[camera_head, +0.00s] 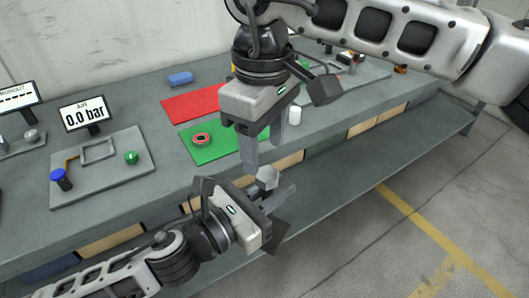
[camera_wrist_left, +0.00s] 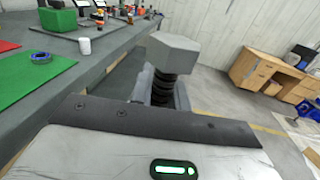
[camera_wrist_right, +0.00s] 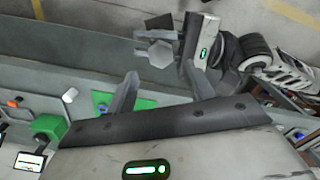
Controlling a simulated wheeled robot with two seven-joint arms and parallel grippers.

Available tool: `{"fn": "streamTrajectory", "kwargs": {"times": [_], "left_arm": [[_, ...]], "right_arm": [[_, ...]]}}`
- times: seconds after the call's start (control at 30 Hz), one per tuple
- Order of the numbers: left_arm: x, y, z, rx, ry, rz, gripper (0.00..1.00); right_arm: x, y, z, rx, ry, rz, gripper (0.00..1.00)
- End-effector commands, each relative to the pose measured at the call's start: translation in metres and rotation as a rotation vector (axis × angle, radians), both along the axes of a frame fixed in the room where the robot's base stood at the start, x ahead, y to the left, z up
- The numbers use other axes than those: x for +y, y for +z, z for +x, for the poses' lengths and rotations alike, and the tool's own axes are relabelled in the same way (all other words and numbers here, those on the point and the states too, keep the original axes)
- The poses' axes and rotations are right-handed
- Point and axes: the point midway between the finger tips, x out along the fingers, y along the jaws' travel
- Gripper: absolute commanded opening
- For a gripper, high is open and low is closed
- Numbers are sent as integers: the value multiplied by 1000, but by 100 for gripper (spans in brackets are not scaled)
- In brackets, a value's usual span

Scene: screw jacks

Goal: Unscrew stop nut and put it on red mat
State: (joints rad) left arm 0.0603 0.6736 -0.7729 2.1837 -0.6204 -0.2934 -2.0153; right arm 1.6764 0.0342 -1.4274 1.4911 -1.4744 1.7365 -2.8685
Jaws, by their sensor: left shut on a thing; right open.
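My left gripper (camera_head: 272,190) is shut on a screw with a grey hexagonal head (camera_head: 268,177), held in front of the table edge. In the left wrist view the screw's hex head (camera_wrist_left: 172,52) is up and its black threaded shaft (camera_wrist_left: 164,86) shows below. I cannot make out a separate stop nut on it. My right gripper (camera_head: 263,152) is open and empty, just above the screw, its fingers apart from the head in the right wrist view (camera_wrist_right: 165,84). The red mat (camera_head: 192,104) lies on the table, bare where visible, partly hidden by my right gripper.
A green mat (camera_head: 222,155) with a small ring (camera_head: 202,139) lies before the red mat. A white cylinder (camera_head: 294,116) stands right of it. A blue block (camera_head: 180,79) lies behind. A grey panel (camera_head: 100,172) and a display (camera_head: 84,114) are left.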

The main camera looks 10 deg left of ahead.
Motion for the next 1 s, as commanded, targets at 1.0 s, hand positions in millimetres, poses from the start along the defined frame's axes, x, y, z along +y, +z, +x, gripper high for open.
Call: {"fn": "streamTrajectory", "kwargs": {"times": [1.0], "left_arm": [[0,4,0,-7,-1,-3,0]], "right_arm": [[-3,22,-2,-26,-2151,-8,53]]}}
